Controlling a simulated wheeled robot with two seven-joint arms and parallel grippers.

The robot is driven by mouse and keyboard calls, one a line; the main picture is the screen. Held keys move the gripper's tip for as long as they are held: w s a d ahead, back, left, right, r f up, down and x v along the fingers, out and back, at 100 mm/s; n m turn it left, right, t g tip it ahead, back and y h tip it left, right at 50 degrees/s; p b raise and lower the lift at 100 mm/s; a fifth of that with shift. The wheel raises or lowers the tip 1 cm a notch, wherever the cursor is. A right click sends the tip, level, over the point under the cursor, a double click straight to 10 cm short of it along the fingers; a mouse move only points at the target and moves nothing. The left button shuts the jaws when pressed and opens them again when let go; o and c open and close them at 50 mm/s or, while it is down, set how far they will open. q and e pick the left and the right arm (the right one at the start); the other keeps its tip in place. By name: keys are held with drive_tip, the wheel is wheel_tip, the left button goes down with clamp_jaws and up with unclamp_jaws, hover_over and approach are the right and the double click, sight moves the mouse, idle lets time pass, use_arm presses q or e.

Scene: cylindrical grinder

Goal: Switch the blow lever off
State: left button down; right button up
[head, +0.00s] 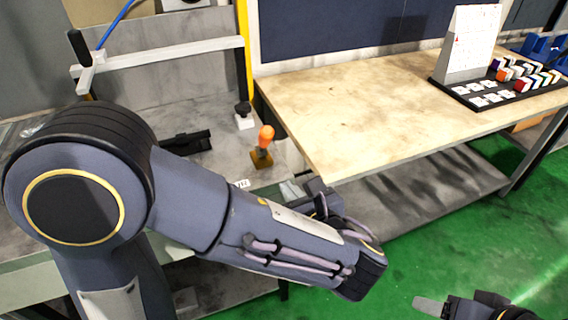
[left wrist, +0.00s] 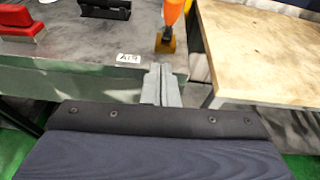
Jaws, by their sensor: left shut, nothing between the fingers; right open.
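An orange-handled lever (head: 265,137) stands upright on a small yellow-brown base near the right end of the grey machine top. It also shows at the top of the left wrist view (left wrist: 173,12), its upper end cut off. A small white label (left wrist: 129,58), seemingly reading AIR, lies left of its base. My left gripper (left wrist: 162,86) is shut and empty, its grey fingertips in front of and below the lever base, apart from it. In the head view my left arm hides most of that gripper. My right gripper (head: 434,306) is at the bottom right, open and partly cut off.
A black knob on a white block (head: 243,115) and a black bracket (head: 187,142) are near the lever. A red part (left wrist: 22,30) is at the left. A wooden table (head: 360,105) stands right of the machine, carrying a black tray of small blocks (head: 500,90).

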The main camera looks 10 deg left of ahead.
use_arm(q)
drive_tip(key=shift+d+m+t, duration=0.3)
drive_tip(key=shift+d, duration=0.35)
approach(266, 144)
wheel_tip(266, 144, down, 4)
drive_tip(key=w+a, duration=0.1)
drive_tip(key=w, duration=0.1)
drive_tip(key=shift+w+a+r+p, duration=0.85)
drive_tip(key=shift+w+a+r, duration=0.3)
drive_tip(key=shift+w, duration=0.25)
